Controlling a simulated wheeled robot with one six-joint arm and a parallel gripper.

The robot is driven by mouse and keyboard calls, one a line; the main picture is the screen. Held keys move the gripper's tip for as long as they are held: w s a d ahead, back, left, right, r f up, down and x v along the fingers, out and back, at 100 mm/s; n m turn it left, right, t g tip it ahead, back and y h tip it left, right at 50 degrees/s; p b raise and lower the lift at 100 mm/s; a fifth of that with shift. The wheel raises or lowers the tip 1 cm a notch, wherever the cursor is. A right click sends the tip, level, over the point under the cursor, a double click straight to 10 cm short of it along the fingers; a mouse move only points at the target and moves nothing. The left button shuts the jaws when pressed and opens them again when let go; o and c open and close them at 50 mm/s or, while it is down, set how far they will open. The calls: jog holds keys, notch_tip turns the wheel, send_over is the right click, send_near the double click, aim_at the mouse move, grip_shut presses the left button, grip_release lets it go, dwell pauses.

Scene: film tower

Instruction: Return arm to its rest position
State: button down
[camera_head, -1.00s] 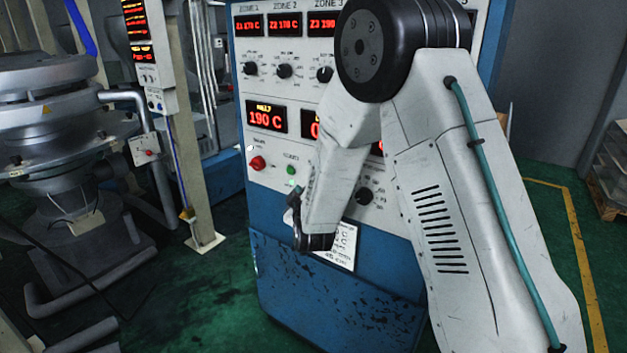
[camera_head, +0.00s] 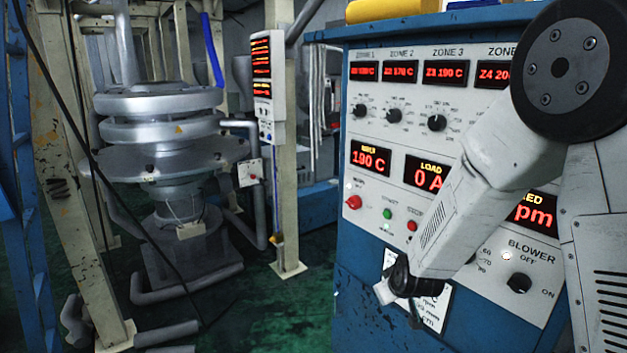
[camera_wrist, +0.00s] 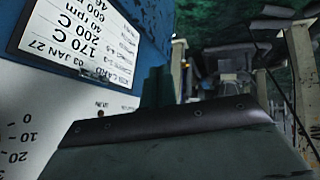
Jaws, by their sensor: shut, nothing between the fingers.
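My gripper (camera_head: 412,314) hangs at the end of my folded arm, low in front of the control cabinet, and is shut with nothing in it. Its fingers are small and partly hidden by my wrist in the head view. In the wrist view my gripper (camera_wrist: 160,90) shows as a dark shape across the lower middle. The cabinet's white panel (camera_head: 480,225) stands behind my arm. A white printed card (camera_head: 436,312) on the cabinet is close behind my gripper and partly covered by it. The card also shows upside down in the wrist view (camera_wrist: 75,35).
The panel has zone displays (camera_head: 446,72), knobs, a red button (camera_head: 354,202) and a blower knob (camera_head: 519,283). A silver ring-shaped machine (camera_head: 165,130) and a beige post (camera_head: 287,190) stand to the left. Green floor (camera_head: 275,310) is open between them and the cabinet.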

jog(key=s+d+r+m+g, duration=0.1)
jog(key=s+d+r+g, duration=0.1)
jog(key=s+r, duration=0.5)
jog(key=s+d+r+m+g, duration=0.2)
jog(key=s+r, duration=0.6)
jog(key=s, duration=0.9)
jog(key=s+d+r+m+g, duration=0.2)
jog(key=s+r, duration=0.5)
jog(key=s, duration=0.6)
jog(key=shift+d+r+g, duration=0.2)
jog(key=shift+d+g, duration=0.2)
